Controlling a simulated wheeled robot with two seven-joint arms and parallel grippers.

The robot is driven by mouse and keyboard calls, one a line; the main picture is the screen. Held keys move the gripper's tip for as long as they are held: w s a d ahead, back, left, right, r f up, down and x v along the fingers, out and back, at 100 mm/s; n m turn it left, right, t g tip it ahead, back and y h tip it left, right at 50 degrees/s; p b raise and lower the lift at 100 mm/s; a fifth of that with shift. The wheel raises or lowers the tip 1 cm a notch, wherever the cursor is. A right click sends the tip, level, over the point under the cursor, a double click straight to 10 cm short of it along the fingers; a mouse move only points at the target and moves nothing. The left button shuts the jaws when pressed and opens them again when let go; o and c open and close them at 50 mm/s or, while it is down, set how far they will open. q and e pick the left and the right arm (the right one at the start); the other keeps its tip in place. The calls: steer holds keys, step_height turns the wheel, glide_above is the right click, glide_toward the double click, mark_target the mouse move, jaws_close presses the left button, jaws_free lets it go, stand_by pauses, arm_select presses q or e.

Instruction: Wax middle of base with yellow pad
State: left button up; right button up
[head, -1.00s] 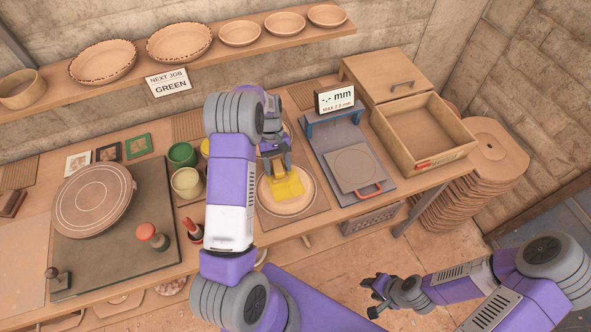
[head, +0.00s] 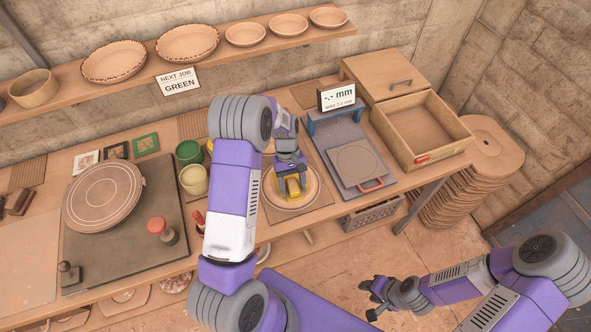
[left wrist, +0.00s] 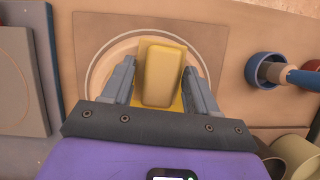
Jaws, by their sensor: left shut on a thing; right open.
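The yellow pad (head: 291,186) is held by my left gripper (head: 291,181), which is shut on it from above. In the left wrist view the pad (left wrist: 162,75) sits between the two grey fingers of my left gripper (left wrist: 161,88), over the middle of a round clay base (left wrist: 103,72). The base (head: 308,197) lies on a square mat (head: 322,209) on the bench. The pad and gripper hide part of the base's middle. I cannot tell for certain whether the pad touches it. My right gripper (head: 376,297) is open and empty, out in front of the bench at lower right.
A grey gauge stand (head: 352,160) with a display (head: 338,97) is right of the mat, beside an open wooden box (head: 420,128). Green (head: 188,152) and cream (head: 194,180) pots stand left of my left arm. A dark plate with a clay disc (head: 105,195) is further left.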

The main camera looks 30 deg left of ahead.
arm_select(q)
step_height(320, 180, up, 2)
steer(key=shift+r+p, duration=0.1)
steer(key=shift+p, duration=0.25)
step_height(320, 180, up, 2)
steer(key=shift+w+r+p, duration=0.1)
steer(key=shift+w+p, duration=0.05)
steer(key=shift+p, duration=0.7)
steer(key=shift+a+r+p, duration=0.1)
steer(key=shift+r+p, duration=1.3)
steer(key=shift+r, duration=0.45)
steer(key=shift+f, duration=0.1)
